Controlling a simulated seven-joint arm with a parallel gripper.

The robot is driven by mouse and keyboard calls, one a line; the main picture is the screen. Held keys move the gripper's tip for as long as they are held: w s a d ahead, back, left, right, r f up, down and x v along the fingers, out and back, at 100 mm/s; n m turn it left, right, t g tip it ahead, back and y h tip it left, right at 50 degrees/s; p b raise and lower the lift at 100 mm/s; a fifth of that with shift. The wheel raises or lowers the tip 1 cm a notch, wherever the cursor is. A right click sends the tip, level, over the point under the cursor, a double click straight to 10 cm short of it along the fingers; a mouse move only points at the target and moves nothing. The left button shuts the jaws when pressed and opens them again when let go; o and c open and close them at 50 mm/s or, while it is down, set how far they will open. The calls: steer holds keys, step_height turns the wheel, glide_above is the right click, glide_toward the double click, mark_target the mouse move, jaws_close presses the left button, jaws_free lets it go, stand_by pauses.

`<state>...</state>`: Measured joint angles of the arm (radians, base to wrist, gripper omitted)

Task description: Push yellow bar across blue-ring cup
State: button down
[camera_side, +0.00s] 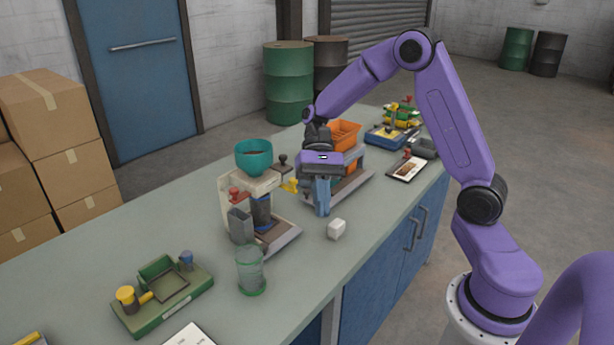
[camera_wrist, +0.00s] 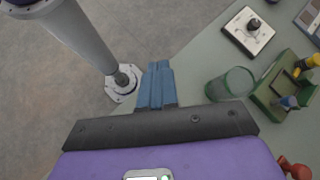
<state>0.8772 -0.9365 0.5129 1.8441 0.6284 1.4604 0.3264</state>
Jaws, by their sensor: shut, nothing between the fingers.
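My gripper (camera_side: 322,209) is shut and empty, its blue fingers pointing down over the table just right of the teal-bowl filler. The fingers also show pressed together in the wrist view (camera_wrist: 158,72). A small yellow piece (camera_side: 290,185), perhaps the yellow bar, juts from the filler's right side, just left of the fingers; I cannot tell whether they touch. A clear cup with a green ring (camera_side: 251,271) stands upright in front of the filler, and also shows in the wrist view (camera_wrist: 231,84). I cannot make out a blue-ring cup; a dark blue cylinder (camera_side: 262,211) sits under the teal bowl.
The filler carries a teal bowl (camera_side: 254,157) and a red knob. A second station with an orange bin (camera_side: 344,134) stands behind my gripper. A green fixture (camera_side: 163,294) is at the left front.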

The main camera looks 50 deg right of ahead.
steer(key=w+d+f+m+t+y, duration=0.25)
steer(key=w+d+m+t, duration=0.2)
steer(key=d, duration=0.45)
steer(key=w+d+f+m+t+y, duration=0.1)
steer(key=w+d+m+t+y, duration=0.3)
steer(key=d, duration=0.4)
steer(key=w+d+f+m+t+y, duration=0.1)
steer(key=w+d+m+t+y, duration=0.1)
steer(key=d+m+y, duration=0.5)
steer(key=w+a+n+h, duration=0.1)
steer(key=w+a+h, duration=0.2)
steer(key=a, duration=0.8)
steer(key=shift+w+a, duration=0.2)
steer(key=shift+a, duration=0.15)
steer(key=s+x, duration=0.2)
steer(key=x, duration=0.9)
steer(key=shift+a, duration=0.35)
